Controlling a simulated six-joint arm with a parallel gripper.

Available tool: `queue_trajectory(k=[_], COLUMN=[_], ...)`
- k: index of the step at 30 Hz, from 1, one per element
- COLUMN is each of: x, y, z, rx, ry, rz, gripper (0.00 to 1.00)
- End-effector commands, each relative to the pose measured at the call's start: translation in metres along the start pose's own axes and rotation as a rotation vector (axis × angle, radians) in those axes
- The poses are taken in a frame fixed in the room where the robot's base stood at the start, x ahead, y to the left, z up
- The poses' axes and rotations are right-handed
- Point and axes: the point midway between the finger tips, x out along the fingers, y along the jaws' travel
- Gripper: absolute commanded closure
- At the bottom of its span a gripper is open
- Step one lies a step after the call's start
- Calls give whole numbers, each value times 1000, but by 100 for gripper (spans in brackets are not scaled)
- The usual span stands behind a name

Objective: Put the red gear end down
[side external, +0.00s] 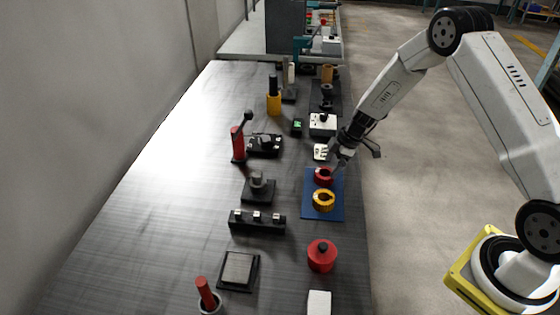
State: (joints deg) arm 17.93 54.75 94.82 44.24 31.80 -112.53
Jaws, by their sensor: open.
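The red gear (322,177) lies on the upper part of a blue mat (311,214), near the right edge of the dark table. It is a small ring-like piece with a dark centre. A yellow gear (323,200) lies just below it on the same mat. My gripper (338,168) reaches in from the upper right, with its tips at the upper right side of the red gear. It is open. I cannot tell whether the tips touch the gear, and they hide a little of its edge.
A red round part (322,256) and a white block (319,303) stand below the mat. A black block with several pegs (257,222) and a black fixture (258,189) stand to its left. A white box (322,124) is above. The table's left side is clear.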

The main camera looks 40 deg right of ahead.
Motion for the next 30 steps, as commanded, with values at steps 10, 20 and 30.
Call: queue_trajectory(k=[10,20,30], x=[-50,-76,-78], y=[0,0,0], z=[0,0,0], rx=[1,0,0], ry=[1,0,0], rz=[2,1,0], gripper=[0,0,0])
